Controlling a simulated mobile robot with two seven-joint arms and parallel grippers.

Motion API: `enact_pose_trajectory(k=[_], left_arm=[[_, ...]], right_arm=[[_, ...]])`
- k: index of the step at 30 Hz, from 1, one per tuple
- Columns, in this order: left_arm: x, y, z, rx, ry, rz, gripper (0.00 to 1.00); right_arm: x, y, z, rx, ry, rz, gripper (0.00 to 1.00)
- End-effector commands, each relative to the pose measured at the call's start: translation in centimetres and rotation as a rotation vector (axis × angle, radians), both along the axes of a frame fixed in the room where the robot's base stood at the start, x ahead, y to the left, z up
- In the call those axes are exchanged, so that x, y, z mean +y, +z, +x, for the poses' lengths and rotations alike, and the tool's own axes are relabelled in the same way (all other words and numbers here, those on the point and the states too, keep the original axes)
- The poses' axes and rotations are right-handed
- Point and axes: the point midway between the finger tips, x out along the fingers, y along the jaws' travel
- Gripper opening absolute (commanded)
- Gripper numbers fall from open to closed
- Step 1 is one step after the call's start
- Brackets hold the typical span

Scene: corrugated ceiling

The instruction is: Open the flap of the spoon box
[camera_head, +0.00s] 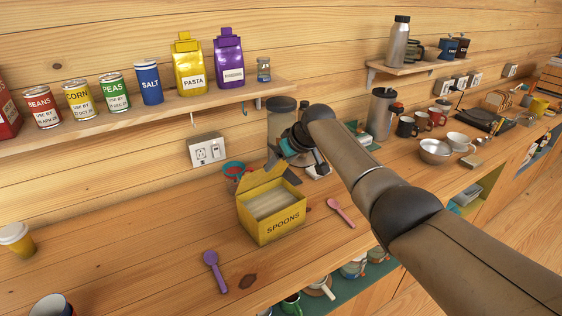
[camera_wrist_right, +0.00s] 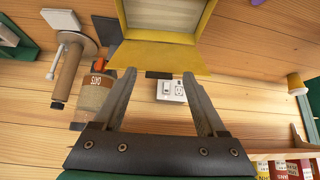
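The yellow spoon box (camera_head: 270,222), marked SPOONS, stands on the wooden counter with its top open and pale contents showing. Its back flap (camera_head: 262,182) stands up and leans back; it also shows in the right wrist view (camera_wrist_right: 160,57). My right arm reaches over from the right, and its gripper (camera_wrist_right: 159,77) is behind the box. In the wrist view its two fingers are apart, with the flap's edge at or just beyond their tips; contact cannot be told. My left gripper is not in view.
A purple spoon (camera_head: 213,269) lies in front of the box and a pink spoon (camera_head: 340,212) to its right. A red and teal item (camera_head: 235,170) and a dark-lidded jar (camera_head: 281,118) stand behind. A shelf (camera_head: 150,118) with cans and bags hangs above. The counter's left is mostly free.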

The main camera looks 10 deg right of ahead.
Motion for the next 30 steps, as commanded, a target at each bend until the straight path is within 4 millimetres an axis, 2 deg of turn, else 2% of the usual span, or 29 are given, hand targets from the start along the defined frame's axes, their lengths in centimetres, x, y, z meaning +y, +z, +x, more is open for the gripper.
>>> enact_pose_trajectory(k=[3, 14, 30], left_arm=[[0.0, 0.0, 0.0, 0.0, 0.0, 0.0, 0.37], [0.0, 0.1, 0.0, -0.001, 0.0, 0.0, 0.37], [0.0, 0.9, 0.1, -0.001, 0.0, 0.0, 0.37]], right_arm=[[0.0, 0.0, 0.0, 0.0, 0.0, 0.0, 0.85], [-0.1, 0.3, -0.1, -0.001, 0.0, 0.0, 0.85], [-1.4, 4.3, -2.9, -0.004, 0.0, -0.001, 0.85]])
